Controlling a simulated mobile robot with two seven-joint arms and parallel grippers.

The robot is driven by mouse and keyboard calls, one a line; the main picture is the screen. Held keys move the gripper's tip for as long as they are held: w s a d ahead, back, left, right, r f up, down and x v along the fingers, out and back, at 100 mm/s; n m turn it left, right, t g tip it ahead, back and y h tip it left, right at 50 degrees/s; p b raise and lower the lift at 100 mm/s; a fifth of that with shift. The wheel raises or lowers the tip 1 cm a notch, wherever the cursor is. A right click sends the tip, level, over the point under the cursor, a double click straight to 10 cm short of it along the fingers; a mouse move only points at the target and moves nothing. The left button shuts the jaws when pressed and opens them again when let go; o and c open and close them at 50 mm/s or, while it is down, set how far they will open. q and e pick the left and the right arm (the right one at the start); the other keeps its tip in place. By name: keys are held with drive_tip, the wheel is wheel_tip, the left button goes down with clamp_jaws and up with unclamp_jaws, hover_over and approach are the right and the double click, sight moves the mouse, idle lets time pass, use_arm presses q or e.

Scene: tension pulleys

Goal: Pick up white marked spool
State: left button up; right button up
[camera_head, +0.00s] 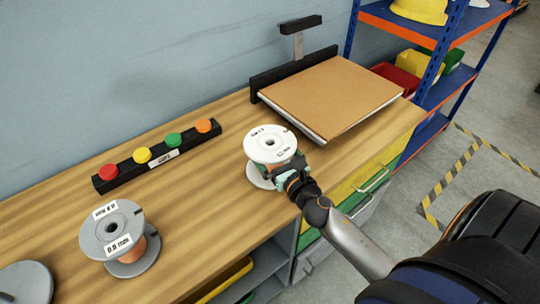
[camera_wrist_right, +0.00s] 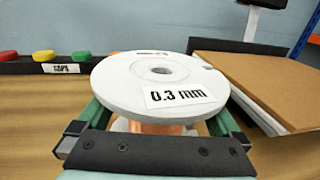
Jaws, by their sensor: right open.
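The white marked spool (camera_head: 270,144) stands upright on the wooden table in the head view. In the right wrist view the white spool (camera_wrist_right: 160,80) fills the middle, with a "0.3 mm" label on its top flange and copper wire below. My right gripper (camera_head: 284,172) is at the spool's front right side. In the wrist view its open green fingers (camera_wrist_right: 155,125) lie on either side of the spool's core, under the top flange. The flange hides the fingertips, so contact with the core cannot be told. My left gripper is not in view.
A grey spool (camera_head: 112,228) labelled 0.8 mm stands at the left, and another grey spool (camera_head: 26,283) is cut off at the corner. A black button bar (camera_head: 157,156) lies near the wall. A brown board (camera_head: 331,94) is behind right. A blue shelf (camera_head: 437,60) stands beyond.

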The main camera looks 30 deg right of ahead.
clamp_jaws()
drive_tip(key=shift+r, duration=0.15)
idle(0.8)
